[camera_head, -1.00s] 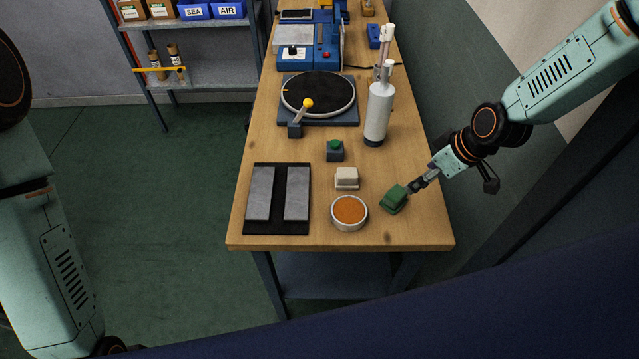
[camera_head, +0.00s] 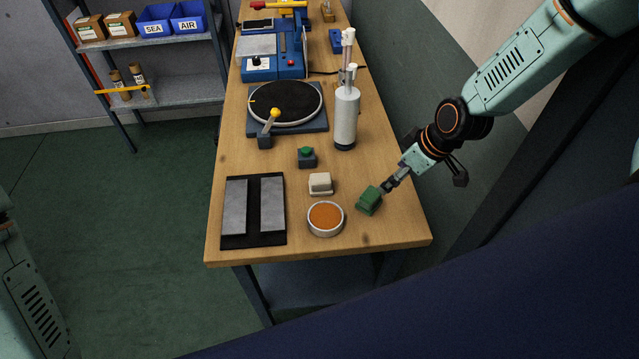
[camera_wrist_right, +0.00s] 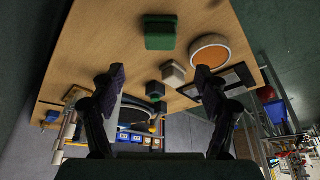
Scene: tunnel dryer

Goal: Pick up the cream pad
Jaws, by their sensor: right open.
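The cream pad (camera_head: 320,184) is a small pale block on the wooden bench, just behind a round dish of orange material (camera_head: 325,218). It also shows in the right wrist view (camera_wrist_right: 173,73), between the fingers in the picture but farther off. A green pad (camera_head: 369,200) lies right of the cream pad, close to my right gripper (camera_head: 391,184). In the right wrist view my right gripper (camera_wrist_right: 159,75) has its fingers wide apart with nothing held. The green pad (camera_wrist_right: 160,33) shows there above the fingertips. My left gripper is out of view.
A black board with two grey plates (camera_head: 253,210) lies at the bench's front left. Behind the cream pad are a small block with a green top (camera_head: 306,157), a black turntable disc (camera_head: 286,102) and a white bottle (camera_head: 345,118). A wall runs along the right side.

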